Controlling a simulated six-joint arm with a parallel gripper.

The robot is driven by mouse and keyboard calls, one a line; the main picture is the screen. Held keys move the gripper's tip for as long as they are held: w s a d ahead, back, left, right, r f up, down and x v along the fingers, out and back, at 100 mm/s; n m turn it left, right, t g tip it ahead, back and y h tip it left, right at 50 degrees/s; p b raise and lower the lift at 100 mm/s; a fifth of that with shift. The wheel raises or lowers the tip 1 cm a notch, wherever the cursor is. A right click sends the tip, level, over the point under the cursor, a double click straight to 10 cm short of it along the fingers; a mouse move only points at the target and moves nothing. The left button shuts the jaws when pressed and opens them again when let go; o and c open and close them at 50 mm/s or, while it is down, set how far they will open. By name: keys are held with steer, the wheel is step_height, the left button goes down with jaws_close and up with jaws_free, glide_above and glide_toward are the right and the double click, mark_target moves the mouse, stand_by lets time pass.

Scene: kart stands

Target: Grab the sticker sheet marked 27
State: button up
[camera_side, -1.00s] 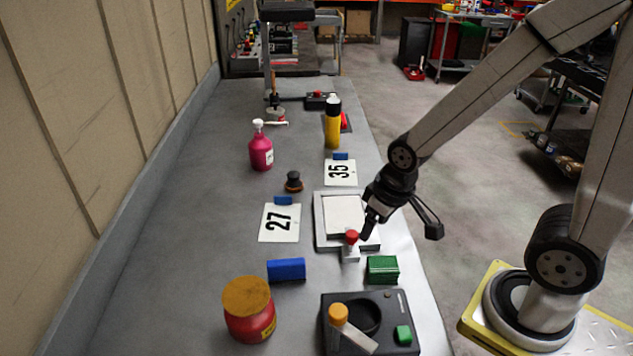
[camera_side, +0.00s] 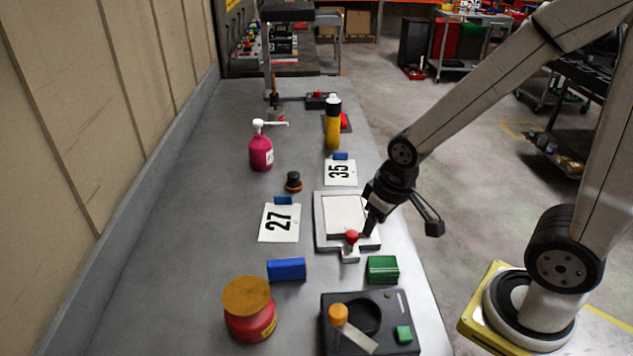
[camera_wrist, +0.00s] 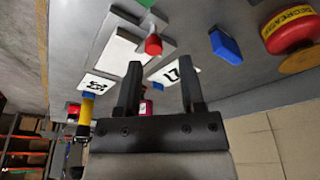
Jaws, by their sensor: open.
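The sticker sheet marked 27 (camera_side: 279,231) is a white card with black digits, lying flat on the grey bench with a small blue block at its far edge. In the wrist view the 27 sheet (camera_wrist: 163,75) lies beyond the fingers, partly hidden by the right one. My gripper (camera_side: 371,224) is open and empty, above the right part of the white panel, to the right of the 27 sheet and apart from it. The wrist view shows both fingers of my gripper (camera_wrist: 160,63) spread. Another sheet marked 35 (camera_side: 340,173) lies farther back.
A framed white panel (camera_side: 326,243) with a red-knobbed clamp (camera_side: 351,238) lies between gripper and 27 sheet.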

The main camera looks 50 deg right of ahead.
steer(key=shift+w+v, duration=0.45)
steer(key=shift+v, duration=1.65)
steer(key=m+t+y, duration=0.8)
steer(key=m+y, duration=0.1)
steer(key=m, duration=1.9)
glide_above(296, 204)
steer(key=s+d, duration=0.2)
steer(key=f, duration=1.3)
steer(key=shift+a+f, duration=0.2)
steer(key=shift+f, duration=0.45)
steer(key=shift+w+a, duration=0.1)
steer(key=shift+x, duration=1.2)
